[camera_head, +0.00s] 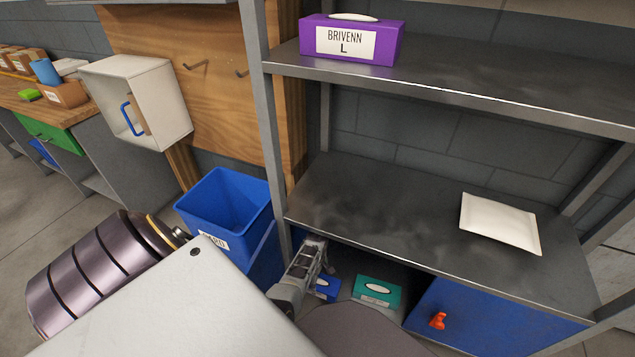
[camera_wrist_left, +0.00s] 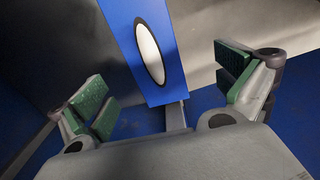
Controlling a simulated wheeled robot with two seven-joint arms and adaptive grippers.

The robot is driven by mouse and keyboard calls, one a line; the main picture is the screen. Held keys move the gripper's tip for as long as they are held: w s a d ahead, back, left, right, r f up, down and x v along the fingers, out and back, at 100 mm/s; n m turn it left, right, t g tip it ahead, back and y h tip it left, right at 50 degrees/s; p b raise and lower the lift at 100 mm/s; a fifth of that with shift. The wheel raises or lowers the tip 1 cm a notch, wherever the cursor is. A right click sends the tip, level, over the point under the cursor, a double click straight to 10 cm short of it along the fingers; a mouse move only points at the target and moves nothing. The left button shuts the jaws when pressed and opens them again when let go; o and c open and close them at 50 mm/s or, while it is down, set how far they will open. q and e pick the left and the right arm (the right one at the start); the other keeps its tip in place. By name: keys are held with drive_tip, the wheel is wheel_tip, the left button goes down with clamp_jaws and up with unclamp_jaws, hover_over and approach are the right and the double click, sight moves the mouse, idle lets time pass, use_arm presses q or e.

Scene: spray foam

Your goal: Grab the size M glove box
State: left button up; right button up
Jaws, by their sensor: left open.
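A blue glove box (camera_head: 327,290) with a white oval opening sits low under the shelf, partly hidden by my left gripper (camera_head: 314,256). In the left wrist view the blue box (camera_wrist_left: 169,80) shows its blue face and oval opening between the spread green-padded fingers of the left gripper (camera_wrist_left: 162,86). The gripper is open and holds nothing. A teal glove box (camera_head: 377,291) stands to the right of the blue one. Its label, and that of the blue box, is too small to read. A purple glove box (camera_head: 350,41) on the upper shelf is marked L. My right gripper is not in view.
The grey metal shelf (camera_head: 390,208) lies above the blue and teal boxes, and its post (camera_head: 262,100) stands left of them. A white packet (camera_head: 500,223) lies on it. A blue bin (camera_head: 228,200) stands left. An orange item (camera_head: 438,320) is at lower right.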

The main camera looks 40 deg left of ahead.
sight(317, 284)
use_arm(q)
drive_tip(key=shift+w, duration=0.35)
drive_tip(key=shift+a+f, duration=0.1)
drive_tip(key=shift+f, duration=0.25)
drive_tip(key=shift+f+b, duration=0.25)
drive_tip(key=shift+b, duration=0.15)
drive_tip(key=shift+f+b, duration=0.3)
drive_tip(key=shift+f, duration=0.3)
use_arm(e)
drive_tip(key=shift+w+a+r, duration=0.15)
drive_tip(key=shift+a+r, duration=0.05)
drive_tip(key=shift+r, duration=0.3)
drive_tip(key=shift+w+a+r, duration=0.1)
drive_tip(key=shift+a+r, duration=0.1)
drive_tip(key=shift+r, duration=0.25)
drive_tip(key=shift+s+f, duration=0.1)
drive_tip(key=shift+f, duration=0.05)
use_arm(q)
drive_tip(key=shift+f, duration=0.1)
